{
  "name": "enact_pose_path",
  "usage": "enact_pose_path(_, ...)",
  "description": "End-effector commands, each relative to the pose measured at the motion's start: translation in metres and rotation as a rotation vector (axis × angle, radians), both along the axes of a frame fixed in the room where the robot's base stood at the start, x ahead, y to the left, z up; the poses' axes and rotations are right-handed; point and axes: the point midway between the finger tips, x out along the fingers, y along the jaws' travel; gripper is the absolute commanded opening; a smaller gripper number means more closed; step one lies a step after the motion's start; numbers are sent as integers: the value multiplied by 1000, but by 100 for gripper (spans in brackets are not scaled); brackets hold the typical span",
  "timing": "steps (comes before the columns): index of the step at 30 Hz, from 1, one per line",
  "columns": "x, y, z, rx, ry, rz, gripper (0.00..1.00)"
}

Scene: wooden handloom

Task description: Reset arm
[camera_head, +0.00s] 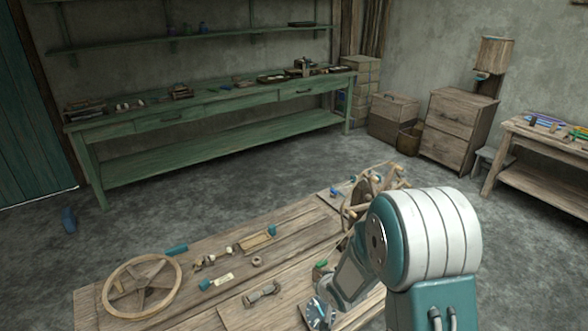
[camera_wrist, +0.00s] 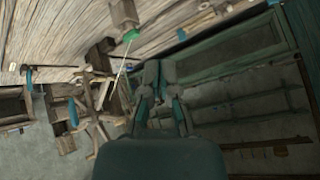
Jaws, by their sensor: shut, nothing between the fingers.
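My arm reaches over the right part of the wooden worktable (camera_head: 215,240) in the head view. Its large white and teal joint hides part of the table's right end. I cannot make out my fingertips in the head view. In the wrist view my gripper (camera_wrist: 160,82) shows with its dark fingers together and nothing held. The wrist picture is turned, with the table's planks along its top. The fingers appear apart from the table's things, though depth is hard to judge.
A spoked wooden wheel (camera_head: 142,286) lies at the table's left, with spools and small tools mid-table. Another wooden wheel (camera_head: 369,192) stands close behind my arm. A green bench (camera_head: 215,112) lines the back wall. Grey floor between bench and table is mostly clear.

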Motion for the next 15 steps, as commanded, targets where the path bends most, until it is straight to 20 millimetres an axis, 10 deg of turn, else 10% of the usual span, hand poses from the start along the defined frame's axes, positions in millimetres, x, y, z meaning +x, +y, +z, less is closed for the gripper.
enact_pose_path(15,-69,-65,168,-215,32,-89,0)
